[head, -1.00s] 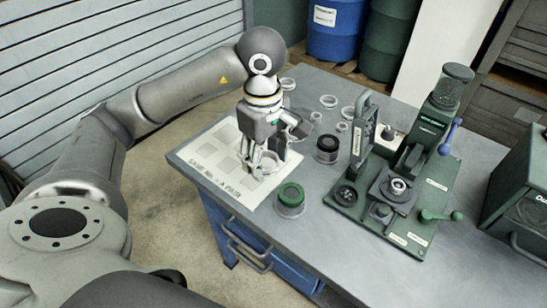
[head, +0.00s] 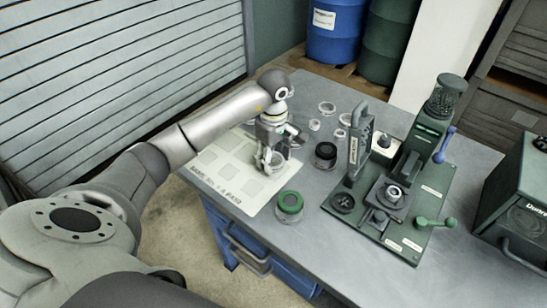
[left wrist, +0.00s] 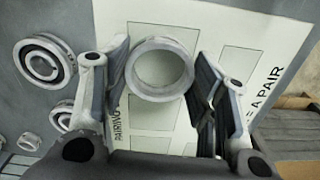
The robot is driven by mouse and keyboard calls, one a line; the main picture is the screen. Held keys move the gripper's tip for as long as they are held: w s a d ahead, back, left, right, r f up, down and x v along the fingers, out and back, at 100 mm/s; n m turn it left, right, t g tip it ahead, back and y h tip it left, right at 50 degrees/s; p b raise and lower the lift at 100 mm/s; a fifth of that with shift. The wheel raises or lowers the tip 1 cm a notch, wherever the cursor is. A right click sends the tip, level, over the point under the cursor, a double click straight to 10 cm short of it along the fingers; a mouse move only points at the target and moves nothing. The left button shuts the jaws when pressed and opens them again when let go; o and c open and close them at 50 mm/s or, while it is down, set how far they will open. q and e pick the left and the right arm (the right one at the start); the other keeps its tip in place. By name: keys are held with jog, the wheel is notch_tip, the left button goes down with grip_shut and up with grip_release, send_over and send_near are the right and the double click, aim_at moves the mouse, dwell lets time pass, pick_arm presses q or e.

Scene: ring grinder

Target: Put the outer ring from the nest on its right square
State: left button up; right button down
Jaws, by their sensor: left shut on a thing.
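My left gripper (head: 271,160) is over the right part of the white printed sheet (head: 215,176). It is shut on a pale metal ring, seen best in the left wrist view (left wrist: 134,70), with one finger against each side. The ring's hole faces the wrist camera, and the sheet shows through it. The sheet bears several grey squares (head: 226,143); one grey square (left wrist: 238,62) shows beside the ring in the wrist view. I cannot tell whether the ring touches the sheet. The gripper hides part of the sheet in the head view. My right gripper is not in view.
A green-topped jar (head: 290,203) and a black-topped jar (head: 325,153) stand right of the sheet. Several loose rings (head: 327,107) lie behind. A green press fixture (head: 408,225) fills the table's middle right. A dark green box (head: 515,210) stands at the far right.

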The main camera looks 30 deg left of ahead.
pick_arm(q)
jog(key=shift+f, duration=0.8)
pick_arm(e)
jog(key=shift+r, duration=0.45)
pick_arm(q)
jog(key=shift+f, duration=0.15)
jog(key=o, duration=1.1)
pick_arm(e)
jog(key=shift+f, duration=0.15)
